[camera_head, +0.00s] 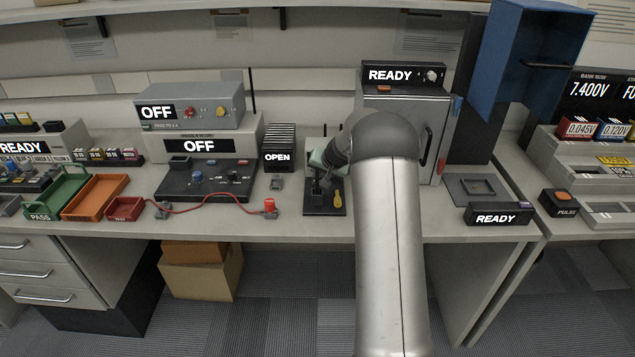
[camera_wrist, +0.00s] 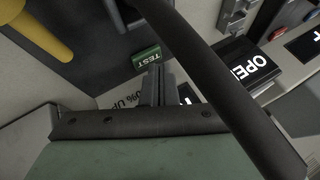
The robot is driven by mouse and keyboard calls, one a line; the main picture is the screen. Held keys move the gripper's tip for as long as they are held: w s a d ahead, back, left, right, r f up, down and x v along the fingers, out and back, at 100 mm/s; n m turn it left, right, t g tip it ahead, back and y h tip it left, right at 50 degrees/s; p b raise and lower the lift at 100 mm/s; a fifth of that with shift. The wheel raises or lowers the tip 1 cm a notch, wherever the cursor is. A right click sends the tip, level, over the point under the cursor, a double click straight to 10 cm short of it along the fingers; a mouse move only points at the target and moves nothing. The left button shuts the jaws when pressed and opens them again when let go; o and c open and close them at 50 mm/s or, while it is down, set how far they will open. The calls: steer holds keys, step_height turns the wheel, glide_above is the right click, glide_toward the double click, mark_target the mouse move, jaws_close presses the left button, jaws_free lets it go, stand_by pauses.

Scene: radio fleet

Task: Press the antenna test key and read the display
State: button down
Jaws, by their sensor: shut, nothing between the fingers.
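A small green key marked TEST (camera_wrist: 147,56) shows in the wrist view, on the edge of a dark base. My gripper (camera_wrist: 156,72) is shut and empty, with its fingertips just below the key in that view. I cannot tell whether they touch it. A black display panel (camera_wrist: 187,95) with a bit of white lettering is mostly hidden behind my fingers and hand, so its reading is not visible. In the head view my gripper (camera_head: 321,186) is low over the black-based station (camera_head: 325,208) on the bench, and my arm covers part of it. The key is not discernible there.
A yellow-handled tool (camera_head: 338,198) stands on the station's right side. A rack with an OPEN display (camera_head: 278,158) is just left. A cabinet marked READY (camera_head: 404,76) stands behind my arm. A red cable (camera_head: 215,197) crosses the bench at left. An open blue door (camera_head: 530,55) overhangs at right.

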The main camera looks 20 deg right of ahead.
steer(key=shift+f+b, duration=0.4)
steer(key=shift+b, duration=0.15)
stand_by(0.4)
steer(key=shift+r+p, duration=0.3)
steer(key=shift+r, duration=0.45)
steer(key=shift+r+p, duration=1.3)
steer(key=shift+r, duration=1.25)
